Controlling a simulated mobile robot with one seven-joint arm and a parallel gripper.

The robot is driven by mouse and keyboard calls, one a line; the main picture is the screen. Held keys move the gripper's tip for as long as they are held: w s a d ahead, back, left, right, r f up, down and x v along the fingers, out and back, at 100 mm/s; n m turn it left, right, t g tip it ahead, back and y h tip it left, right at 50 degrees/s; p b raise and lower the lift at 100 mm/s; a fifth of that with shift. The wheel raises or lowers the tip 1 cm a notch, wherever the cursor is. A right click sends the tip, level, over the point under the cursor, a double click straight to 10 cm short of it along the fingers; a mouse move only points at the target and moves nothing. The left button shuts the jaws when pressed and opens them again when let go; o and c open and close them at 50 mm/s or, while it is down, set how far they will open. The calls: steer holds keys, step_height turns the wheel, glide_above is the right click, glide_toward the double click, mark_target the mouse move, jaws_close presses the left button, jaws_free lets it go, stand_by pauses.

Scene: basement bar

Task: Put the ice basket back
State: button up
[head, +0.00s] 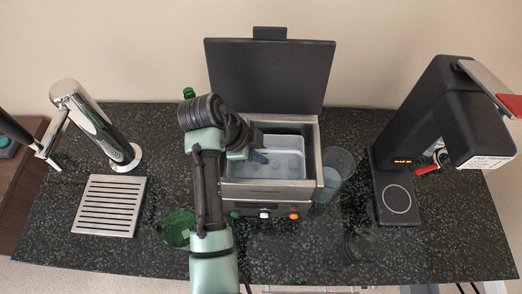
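The ice maker (315,170) stands at the back middle of the dark counter with its dark lid (270,75) raised. A pale, translucent ice basket (296,148) shows inside its opening, with bluish shapes at its bottom. Whether it is fully seated is unclear. My gripper (261,156) is at the basket's left side, with its dark fingertips over or against the basket. My arm hides part of the machine's left side. I cannot tell whether the fingers are apart, closed, or holding the basket's edge.
A clear container (339,165) stands close to the machine's right side. A coffee machine (450,130) is at right; a chrome tap (100,125) and slatted drip tray (110,206) are at left. A green glass (179,229) stands beside my arm. A faint clear glass (361,245) is front right.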

steer(key=o, duration=0.3)
steer(key=p+v, duration=0.1)
steer(key=v, duration=1.1)
